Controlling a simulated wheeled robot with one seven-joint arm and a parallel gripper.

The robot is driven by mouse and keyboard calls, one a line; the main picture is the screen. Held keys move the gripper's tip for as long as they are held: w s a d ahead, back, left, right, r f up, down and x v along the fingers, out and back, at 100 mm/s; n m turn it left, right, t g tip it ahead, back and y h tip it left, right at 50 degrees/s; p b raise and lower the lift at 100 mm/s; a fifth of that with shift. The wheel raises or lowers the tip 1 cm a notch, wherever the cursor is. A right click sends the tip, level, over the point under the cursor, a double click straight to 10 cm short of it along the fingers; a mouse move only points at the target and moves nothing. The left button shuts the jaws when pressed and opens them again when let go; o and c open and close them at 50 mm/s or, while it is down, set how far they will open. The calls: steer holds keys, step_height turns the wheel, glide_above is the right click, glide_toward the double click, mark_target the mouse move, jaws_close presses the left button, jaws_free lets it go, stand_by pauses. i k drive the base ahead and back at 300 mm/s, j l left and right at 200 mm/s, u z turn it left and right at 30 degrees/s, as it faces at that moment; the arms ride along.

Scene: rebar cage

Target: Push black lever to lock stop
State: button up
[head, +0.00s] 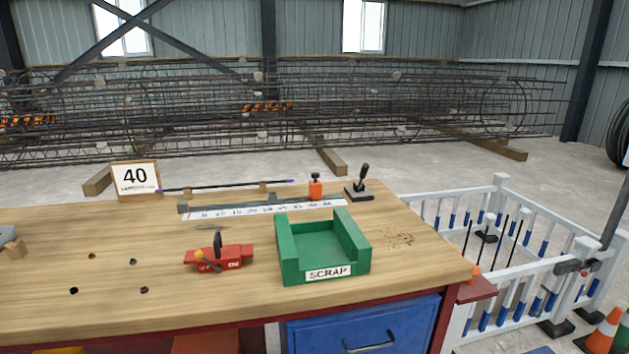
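Several black handles show on the wooden workbench (420,262) in the head view. An orange block (316,190) with a small black top stands at the right part of a white numbered scale (250,210); it looks like a stop. Right of it, a black lever (364,173) rises from a flat black base (358,193), leaning slightly right. A red tool (228,258) with a black upright handle and a yellow-orange knob lies nearer, left of the scrap tray. I cannot tell whether any lever is locked. My gripper is not in view.
A green open-fronted SCRAP tray (290,268) stands at the bench's front right. A grey and wooden object (10,243) is cut off at left. White fencing (500,212) stands right.

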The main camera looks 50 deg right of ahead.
mark_target(364, 166)
steer(key=l+z, duration=0.1)
steer(key=z, duration=0.35)
steer(key=i+l+z, duration=0.1)
steer(key=z, duration=0.35)
steer(key=l+z, duration=0.1)
steer(key=z, duration=0.35)
steer(key=i+z, duration=0.1)
steer(key=z, duration=0.35)
